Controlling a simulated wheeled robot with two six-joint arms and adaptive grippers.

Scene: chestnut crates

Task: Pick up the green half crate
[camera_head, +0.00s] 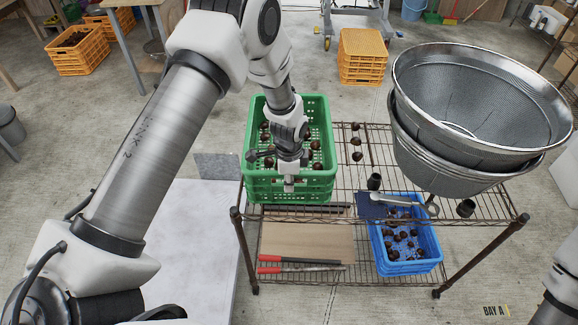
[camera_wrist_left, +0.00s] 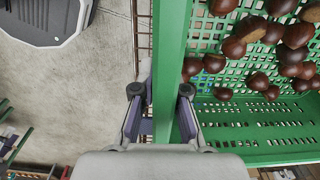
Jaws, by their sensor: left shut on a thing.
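The green half crate (camera_head: 262,187) stands on the top shelf of the wire rack, at the centre of the head view. Several brown chestnuts lie in it. My left gripper (camera_head: 289,184) comes down over the crate's near wall. In the left wrist view the green wall (camera_wrist_left: 172,50) runs between the two fingers of my left gripper (camera_wrist_left: 160,98), which is shut on it. The chestnuts (camera_wrist_left: 255,30) lie to the right of that wall. My arm hides part of the crate's inside in the head view. My right gripper is out of view.
Nested metal sieve bowls (camera_head: 470,165) stand to the right on the rack (camera_head: 345,207), with loose chestnuts and a metal tool (camera_head: 415,201) nearby. A blue crate (camera_head: 408,268) of chestnuts sits below. Orange crates (camera_head: 362,58) stand on the floor behind.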

